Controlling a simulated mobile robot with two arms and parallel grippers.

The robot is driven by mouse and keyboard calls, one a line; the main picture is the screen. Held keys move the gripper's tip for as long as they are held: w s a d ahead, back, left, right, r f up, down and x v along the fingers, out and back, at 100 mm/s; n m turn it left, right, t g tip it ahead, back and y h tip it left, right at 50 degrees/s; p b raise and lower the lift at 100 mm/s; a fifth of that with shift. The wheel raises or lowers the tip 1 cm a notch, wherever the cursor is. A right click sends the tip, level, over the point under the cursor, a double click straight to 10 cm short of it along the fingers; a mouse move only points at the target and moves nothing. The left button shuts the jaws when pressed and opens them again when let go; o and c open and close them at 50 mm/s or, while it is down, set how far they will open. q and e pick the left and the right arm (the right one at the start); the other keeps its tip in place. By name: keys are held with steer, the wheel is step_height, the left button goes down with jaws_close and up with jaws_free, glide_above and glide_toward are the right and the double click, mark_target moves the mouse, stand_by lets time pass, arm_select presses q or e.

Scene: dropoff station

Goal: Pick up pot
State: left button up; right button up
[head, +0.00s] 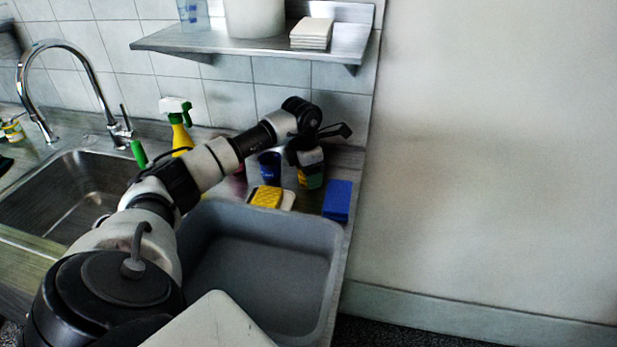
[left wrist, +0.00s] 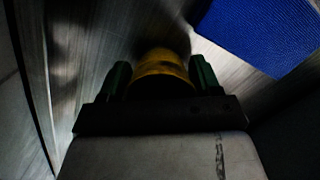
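A small round yellow object, which looks like the pot (left wrist: 162,68), is between the two green fingers of my left gripper (left wrist: 160,82) in the left wrist view. Little or no gap shows at its sides, and I cannot tell whether the fingers press on it. In the head view my left gripper (head: 311,178) points down at the back of the counter, right of a dark blue cup (head: 269,166). The pot is mostly hidden there by the gripper. My right gripper is not in view.
A blue block (head: 337,201) lies right of the gripper; a yellow sponge (head: 266,197) lies in front. A grey basin (head: 325,235) and steel sink (head: 30,207) are nearer. A spray bottle (head: 180,135) stands behind my arm. A shelf (head: 260,44) hangs above.

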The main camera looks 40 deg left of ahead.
arm_select(q)
steer(key=shift+c, duration=1)
steer(key=shift+r, duration=0.15)
